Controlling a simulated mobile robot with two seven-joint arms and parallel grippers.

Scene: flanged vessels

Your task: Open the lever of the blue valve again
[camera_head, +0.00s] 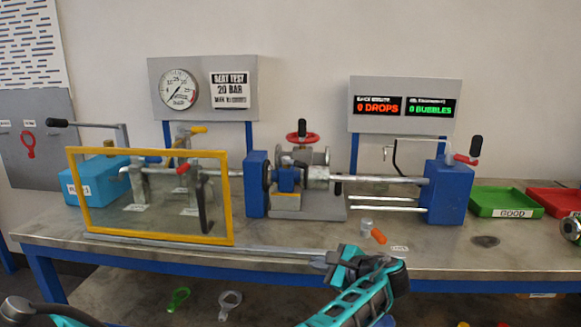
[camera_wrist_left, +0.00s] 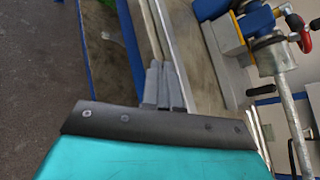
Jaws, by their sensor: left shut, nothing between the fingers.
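The blue valve (camera_head: 288,179) sits clamped in the middle of the bench rig, between a blue block and a pipe flange. A small dark part on its top may be its lever, but I cannot tell its position. In the left wrist view a blue body (camera_wrist_left: 257,20), likely the same valve, shows at the upper right. My left gripper (camera_head: 327,261) is shut and empty at the bench's front edge, in front of and below the valve, apart from it. Its fingers (camera_wrist_left: 162,86) are together in the left wrist view. My right gripper is not in view.
A yellow-framed clear screen (camera_head: 160,237) stands left of the valve. A red handwheel (camera_head: 302,136) rises behind it. A grey cylinder with an orange end (camera_head: 376,235) lies on the bench (camera_head: 440,258). A green tray (camera_head: 500,197) and a red tray (camera_head: 553,197) are at right.

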